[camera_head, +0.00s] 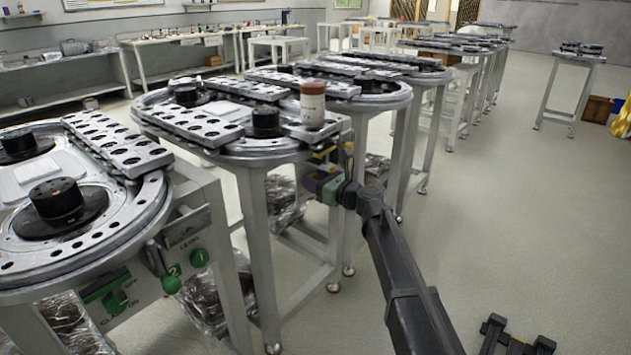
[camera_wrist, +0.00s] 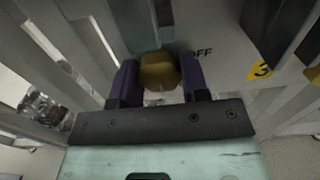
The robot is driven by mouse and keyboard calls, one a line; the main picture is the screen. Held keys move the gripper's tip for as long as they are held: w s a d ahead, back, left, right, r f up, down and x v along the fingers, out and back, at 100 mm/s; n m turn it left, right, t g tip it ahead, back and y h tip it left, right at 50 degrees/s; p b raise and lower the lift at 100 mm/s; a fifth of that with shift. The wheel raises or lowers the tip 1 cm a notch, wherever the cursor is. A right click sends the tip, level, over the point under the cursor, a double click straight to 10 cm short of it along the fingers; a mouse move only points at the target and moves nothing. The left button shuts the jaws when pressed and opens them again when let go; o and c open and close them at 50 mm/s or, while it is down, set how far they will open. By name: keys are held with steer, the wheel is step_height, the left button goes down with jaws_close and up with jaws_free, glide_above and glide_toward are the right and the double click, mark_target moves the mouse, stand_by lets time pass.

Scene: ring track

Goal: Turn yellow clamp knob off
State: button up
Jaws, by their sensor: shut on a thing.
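The yellow clamp knob (camera_wrist: 160,72) is between the two dark fingers of my gripper (camera_wrist: 159,82) in the wrist view. The fingers are shut on it from both sides. The word OFF (camera_wrist: 202,52) is printed on the panel just right of the knob, and a yellow label with a 3 (camera_wrist: 262,68) is farther right. In the head view my gripper (camera_head: 326,172) is at the end panel of the second ring-track table (camera_head: 285,146). The knob itself is hard to make out there, mostly hidden by my gripper and arm.
A white jar with a rust-red top (camera_head: 313,106) stands on this table's corner above my gripper. The nearest table has a green knob (camera_head: 199,258) and a green lever ball (camera_head: 171,285) on its panel. Wrapped bundles (camera_head: 283,205) lie under the tables.

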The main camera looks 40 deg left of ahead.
steer(key=shift+n, duration=0.4)
steer(key=n, duration=0.3)
steer(key=shift+n, duration=0.3)
steer(key=n, duration=0.9)
steer(key=shift+n, duration=2.2)
steer(key=o, duration=0.9)
